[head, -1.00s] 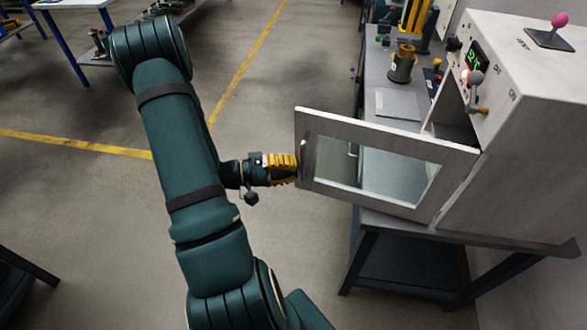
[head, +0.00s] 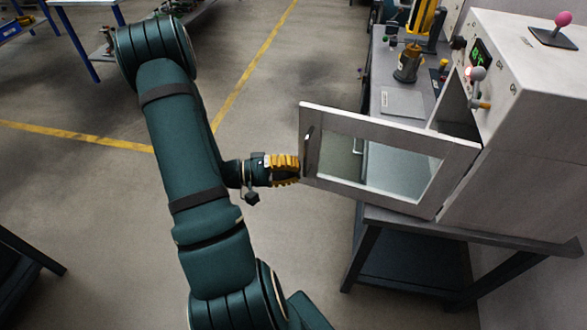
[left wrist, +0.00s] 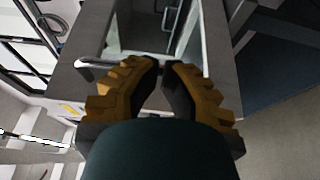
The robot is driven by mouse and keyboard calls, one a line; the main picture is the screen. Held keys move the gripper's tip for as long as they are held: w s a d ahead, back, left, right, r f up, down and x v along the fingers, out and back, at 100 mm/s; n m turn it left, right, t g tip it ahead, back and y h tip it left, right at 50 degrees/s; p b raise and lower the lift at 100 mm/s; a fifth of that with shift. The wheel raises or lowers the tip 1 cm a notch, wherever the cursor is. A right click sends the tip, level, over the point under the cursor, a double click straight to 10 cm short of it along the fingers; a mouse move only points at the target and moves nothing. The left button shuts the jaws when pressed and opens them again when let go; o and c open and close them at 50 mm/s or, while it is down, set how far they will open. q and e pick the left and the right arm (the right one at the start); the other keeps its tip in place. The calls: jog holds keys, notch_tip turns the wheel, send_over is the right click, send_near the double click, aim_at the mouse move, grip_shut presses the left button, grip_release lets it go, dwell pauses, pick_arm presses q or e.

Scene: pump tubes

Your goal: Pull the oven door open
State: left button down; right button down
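The oven (head: 535,100) is the pale box at the right. Its windowed door (head: 385,127) stands swung out to the left, wide open. A dark bar handle (head: 307,150) is near the door's free edge; a light bar, seemingly this handle, shows in the left wrist view (left wrist: 98,66). My left gripper (head: 298,170) is at the free edge, close beside the handle. In the left wrist view its yellow fingers (left wrist: 165,66) are partly apart over the door, with nothing seen held between them. Contact with the handle cannot be told. My right gripper is not in view.
The oven stands on a dark-legged table (head: 370,255). A bench (head: 400,75) behind the door holds a yellow-and-dark device (head: 407,65) and a flat grey plate (head: 402,102). Open floor (head: 270,110) with yellow lines lies left of the door.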

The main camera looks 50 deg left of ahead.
pick_arm(q)
jog(key=v, duration=1.2)
